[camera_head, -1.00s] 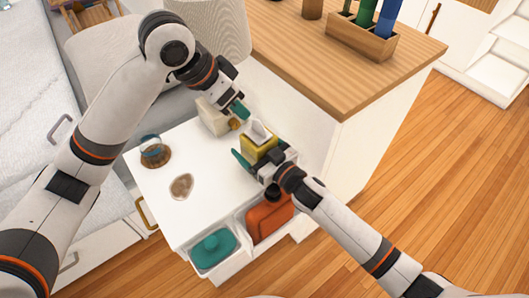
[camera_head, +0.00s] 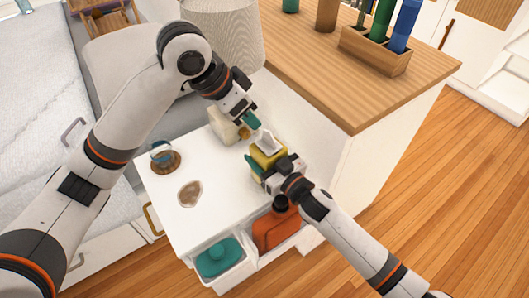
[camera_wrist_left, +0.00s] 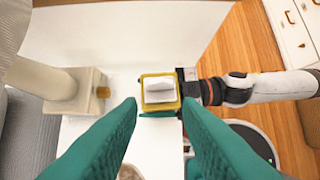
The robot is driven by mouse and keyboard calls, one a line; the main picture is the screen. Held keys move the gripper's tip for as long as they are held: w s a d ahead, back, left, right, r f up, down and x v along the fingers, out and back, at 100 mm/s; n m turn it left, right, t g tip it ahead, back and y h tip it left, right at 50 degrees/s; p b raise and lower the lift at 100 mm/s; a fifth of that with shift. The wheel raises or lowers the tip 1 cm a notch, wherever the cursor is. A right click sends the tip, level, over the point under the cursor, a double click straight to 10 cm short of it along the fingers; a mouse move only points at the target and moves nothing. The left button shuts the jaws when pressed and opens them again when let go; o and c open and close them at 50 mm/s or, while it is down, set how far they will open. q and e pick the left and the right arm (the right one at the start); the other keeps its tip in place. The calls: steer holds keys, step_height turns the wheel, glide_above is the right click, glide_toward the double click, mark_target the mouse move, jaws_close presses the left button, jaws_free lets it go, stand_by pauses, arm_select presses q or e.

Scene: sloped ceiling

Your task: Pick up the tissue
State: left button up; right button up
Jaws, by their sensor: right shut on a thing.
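A white tissue (camera_head: 267,141) sticks up from the top of a yellow tissue box (camera_head: 266,156) on the white nightstand top. In the left wrist view the tissue (camera_wrist_left: 159,86) shows inside the box's yellow rim (camera_wrist_left: 143,93). My right gripper (camera_head: 264,167) is shut on the tissue box from the front, with a green finger along its left side. My left gripper (camera_head: 249,121) is just above and to the left of the tissue, apart from it.
A lamp with a pale base (camera_head: 223,126) stands close behind the left gripper. A round brown-and-glass item (camera_head: 165,159) and a flat brown item (camera_head: 190,193) lie at left. A wooden counter (camera_head: 340,85) rises at right.

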mark_target(270, 132)
arm_select(q)
steer(key=w+d+r+m+g+y, duration=0.25)
steer(key=d+m+y, duration=0.25)
steer(key=m, duration=1.2)
steer(key=shift+g, duration=0.35)
steer(key=f, duration=1.1)
steer(key=shift+w+f, duration=0.25)
steer(key=shift+f, duration=0.15)
steer(key=shift+c, duration=0.3)
jaws_close()
